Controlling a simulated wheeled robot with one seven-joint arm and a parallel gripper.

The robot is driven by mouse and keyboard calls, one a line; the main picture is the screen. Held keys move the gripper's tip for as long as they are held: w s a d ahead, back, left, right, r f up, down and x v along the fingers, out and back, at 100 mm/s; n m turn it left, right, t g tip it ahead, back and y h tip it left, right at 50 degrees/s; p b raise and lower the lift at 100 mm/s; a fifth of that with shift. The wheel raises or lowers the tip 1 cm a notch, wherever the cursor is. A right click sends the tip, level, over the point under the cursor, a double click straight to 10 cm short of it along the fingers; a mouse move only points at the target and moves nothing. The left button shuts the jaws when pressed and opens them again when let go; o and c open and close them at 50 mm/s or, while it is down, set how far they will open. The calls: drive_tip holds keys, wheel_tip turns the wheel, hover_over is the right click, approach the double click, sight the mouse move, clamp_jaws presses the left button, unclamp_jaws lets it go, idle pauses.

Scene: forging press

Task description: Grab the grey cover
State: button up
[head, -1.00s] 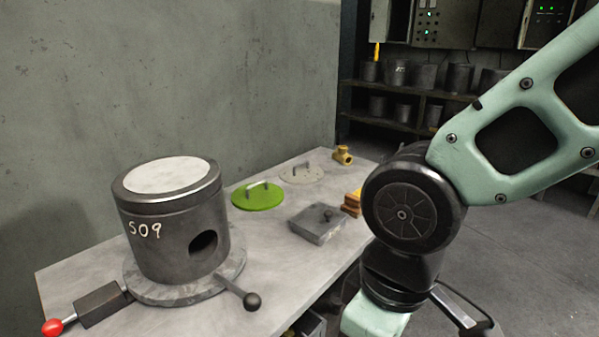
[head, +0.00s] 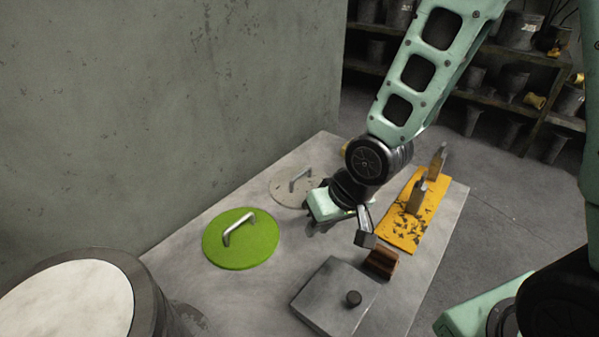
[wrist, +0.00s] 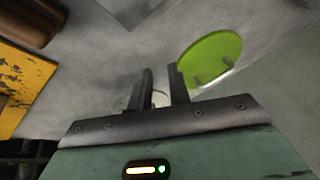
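The grey cover (head: 290,190) is a round, flat disc with a bar handle, lying on the table near the wall. My gripper (head: 311,226) is just in front and to the right of it and hides part of its near edge. In the wrist view my gripper (wrist: 162,75) has its two dark fingers apart, with a gap between them.
A green round cover (head: 236,252) with a handle lies to the left. A square grey plate (head: 322,285) with a dark knob is in front. A brown block (head: 381,263) and yellow plate (head: 428,215) lie to the right. A large cylinder (head: 150,290) stands front left.

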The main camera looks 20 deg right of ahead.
drive_tip(key=w+d+m+t+p, duration=0.1)
drive_tip(key=w+m, duration=0.1)
drive_tip(key=w+d+f+m+t+y+p, duration=0.1)
drive_tip(key=w+d+m+t+y+p, duration=0.1)
drive_tip(key=w+d+m, duration=0.1)
drive_tip(key=shift+w+d+f+m+p, duration=0.1)
drive_tip(key=shift+w+f+m+p, duration=0.2)
drive_tip(key=shift+w+f, duration=0.05)
drive_tip(key=w+d+m+t, duration=0.1)
drive_tip(key=d+m+t, duration=0.1)
drive_tip(key=m, duration=0.1)
drive_tip(key=w+d+m+t, duration=0.1)
drive_tip(key=m+t, duration=0.1)
drive_tip(key=w+d+m+t, duration=0.1)
drive_tip(key=d+m+t, duration=0.1)
drive_tip(key=m, duration=0.1)
drive_tip(key=shift+w+d+r+m+y, duration=0.3)
drive_tip(key=shift+w+r+y, duration=0.05)
drive_tip(key=shift+r+y, duration=0.05)
drive_tip(key=b+x, duration=0.3)
drive_tip(key=b, duration=0.1)
drive_tip(key=shift+w+b, duration=0.2)
drive_tip(key=shift+b, duration=0.2)
drive_tip(key=w+b, duration=0.1)
drive_tip(key=b, duration=0.4)
drive_tip(key=shift+w+a, duration=0.15)
drive_tip(key=shift+w, duration=0.05)
